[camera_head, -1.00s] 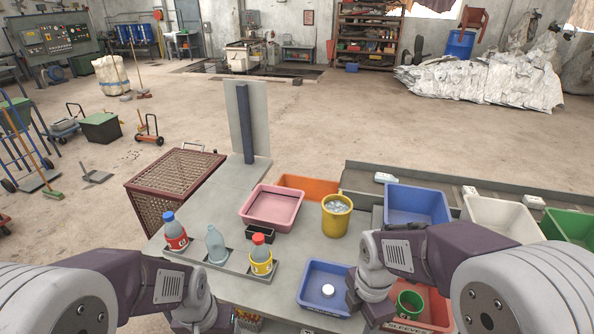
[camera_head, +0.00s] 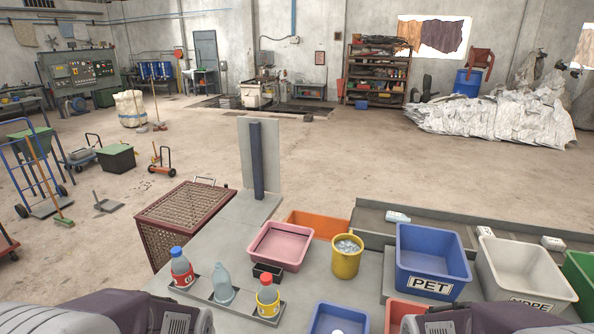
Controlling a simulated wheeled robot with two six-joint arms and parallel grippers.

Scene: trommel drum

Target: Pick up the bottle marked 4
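Three bottles stand in a row in a grey holder on the table. The left one (camera_head: 182,270) has a blue cap and a red label. The middle one (camera_head: 222,284) is clear, with no label that I can make out. The right one (camera_head: 267,296) has a red cap and a yellow label. The marks on the labels are too small to read, so I cannot tell which is marked 4. Only links of my two arms show, at the bottom left and bottom right corners. Both grippers are out of view below the frame.
Behind the bottles are a small black tray (camera_head: 268,271), a pink tub (camera_head: 280,246) and a yellow mug (camera_head: 346,257). A blue bin marked PET (camera_head: 430,262) and a white bin (camera_head: 524,272) stand right. A blue tray (camera_head: 318,329) is cut off in front. A mesh crate (camera_head: 155,240) is left.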

